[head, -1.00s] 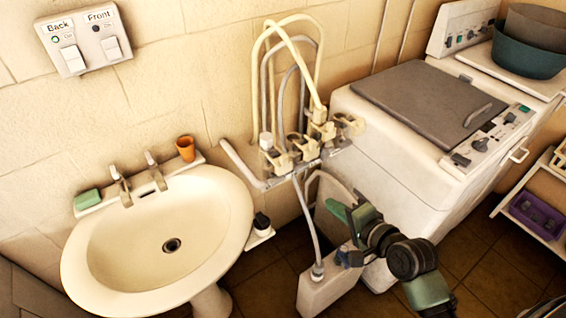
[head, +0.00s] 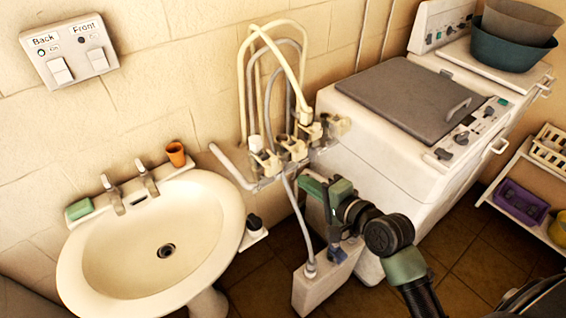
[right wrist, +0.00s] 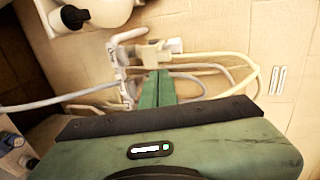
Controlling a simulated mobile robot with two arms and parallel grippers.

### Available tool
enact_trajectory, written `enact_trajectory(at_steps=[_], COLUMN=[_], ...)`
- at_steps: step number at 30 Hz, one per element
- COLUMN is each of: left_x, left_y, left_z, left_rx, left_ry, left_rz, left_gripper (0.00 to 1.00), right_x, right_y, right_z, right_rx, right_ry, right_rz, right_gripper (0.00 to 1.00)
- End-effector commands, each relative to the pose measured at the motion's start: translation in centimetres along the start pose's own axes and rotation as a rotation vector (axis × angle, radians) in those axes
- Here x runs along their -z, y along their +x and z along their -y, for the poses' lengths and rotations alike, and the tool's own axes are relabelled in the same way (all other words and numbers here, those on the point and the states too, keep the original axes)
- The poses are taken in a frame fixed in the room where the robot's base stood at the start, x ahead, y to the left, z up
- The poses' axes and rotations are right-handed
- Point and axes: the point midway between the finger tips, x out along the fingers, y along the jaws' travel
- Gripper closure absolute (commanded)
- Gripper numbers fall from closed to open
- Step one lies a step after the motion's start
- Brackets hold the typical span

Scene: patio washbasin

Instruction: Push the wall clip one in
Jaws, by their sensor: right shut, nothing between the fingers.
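Cream clip-like fittings (head: 292,148) sit in a row on the pipework at the wall, with looped hoses above them. I cannot tell which one is the wall clip named in the task. The fittings also show in the right wrist view (right wrist: 170,46), beyond the fingertips. My right gripper (head: 312,186) has green fingers and is in front of and below the fittings, apart from them in the head view. Its fingers are shut and empty, and their tips (right wrist: 158,72) point toward the fittings and hoses. My left gripper is not in view.
The washbasin (head: 105,262) is left, with an orange cup (head: 176,153) on its ledge. A washing machine (head: 385,170) stands close on the right. A white container (head: 318,290) with a grey hose stands below my right gripper. A switch panel (head: 68,50) is on the wall.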

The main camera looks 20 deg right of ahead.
Motion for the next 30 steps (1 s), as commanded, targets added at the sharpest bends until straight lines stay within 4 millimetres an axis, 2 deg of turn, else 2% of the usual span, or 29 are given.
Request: enact_trajectory(at_steps=[1, 6, 12, 18, 30], left_x=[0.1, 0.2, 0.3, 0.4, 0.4], left_y=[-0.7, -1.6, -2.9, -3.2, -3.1], left_z=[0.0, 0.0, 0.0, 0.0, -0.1], left_rx=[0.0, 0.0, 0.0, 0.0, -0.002], left_ry=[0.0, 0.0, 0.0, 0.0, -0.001], left_rz=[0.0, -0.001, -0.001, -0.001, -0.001], left_gripper=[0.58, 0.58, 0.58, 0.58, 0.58], right_x=[-0.1, 0.0, -0.1, 0.0, 0.1], right_y=[1.2, 4.8, 7.9, 9.3, 9.6], right_z=[0.4, 0.4, 1.1, 1.2, 1.2], right_rx=[0.001, 0.0, 0.0, 0.0, 0.0], right_ry=[0.0, 0.001, -0.002, -0.001, -0.003], right_rz=[0.001, 0.001, 0.001, 0.0, 0.0], right_gripper=[1.0, 1.0, 1.0, 1.0, 1.0])
